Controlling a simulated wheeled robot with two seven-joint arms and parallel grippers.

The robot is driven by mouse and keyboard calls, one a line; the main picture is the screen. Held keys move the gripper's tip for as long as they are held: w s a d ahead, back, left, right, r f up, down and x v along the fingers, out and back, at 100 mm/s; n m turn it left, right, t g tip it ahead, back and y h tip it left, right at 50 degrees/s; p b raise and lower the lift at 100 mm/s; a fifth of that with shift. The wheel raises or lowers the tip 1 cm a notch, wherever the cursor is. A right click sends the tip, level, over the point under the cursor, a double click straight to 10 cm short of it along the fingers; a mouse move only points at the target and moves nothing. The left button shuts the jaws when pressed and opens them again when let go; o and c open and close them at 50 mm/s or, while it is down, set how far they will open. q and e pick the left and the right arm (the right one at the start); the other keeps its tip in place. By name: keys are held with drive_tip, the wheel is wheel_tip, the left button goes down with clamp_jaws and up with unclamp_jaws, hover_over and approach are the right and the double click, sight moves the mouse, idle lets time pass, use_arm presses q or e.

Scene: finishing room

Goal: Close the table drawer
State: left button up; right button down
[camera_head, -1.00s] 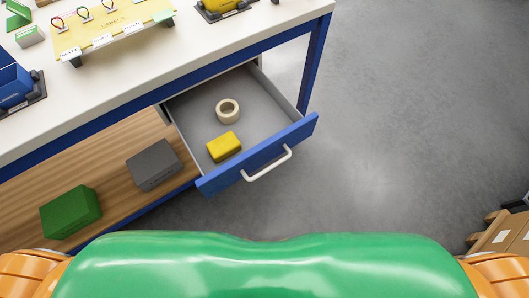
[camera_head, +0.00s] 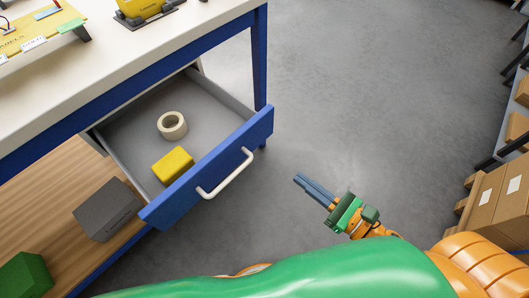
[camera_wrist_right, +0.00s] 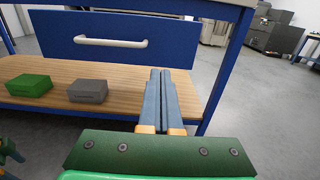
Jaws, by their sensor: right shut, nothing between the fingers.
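The table drawer (camera_head: 212,172) stands pulled out from under the white-topped table (camera_head: 120,75). Its blue front has a white bar handle (camera_head: 226,175). Inside lie a roll of cream tape (camera_head: 172,125) and a yellow block (camera_head: 173,166). My right gripper (camera_head: 298,178) is shut and empty, to the right of the drawer front and apart from it in the head view. In the right wrist view the shut fingers (camera_wrist_right: 160,75) point toward the table, overlapping the lower right of the drawer front (camera_wrist_right: 120,40).
A wooden lower shelf (camera_head: 55,205) holds a grey box (camera_head: 106,209) and a green box (camera_head: 25,275). A blue table leg (camera_head: 259,60) stands behind the drawer's right end. Cardboard boxes (camera_head: 490,205) stand at the right. The grey floor between is clear.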

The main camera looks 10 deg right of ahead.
sight(252, 141)
drive_tip(key=p+x, duration=0.2)
drive_tip(key=x, duration=1)
drive_tip(key=shift+w+a+r, duration=0.15)
drive_tip(key=shift+w, duration=0.2)
drive_tip(key=shift+w+a, duration=0.35)
drive_tip(key=shift+w, duration=0.1)
use_arm(q)
wheel_tip(252, 141, up, 2)
drive_tip(key=shift+r, duration=0.25)
drive_tip(key=shift+a, duration=0.1)
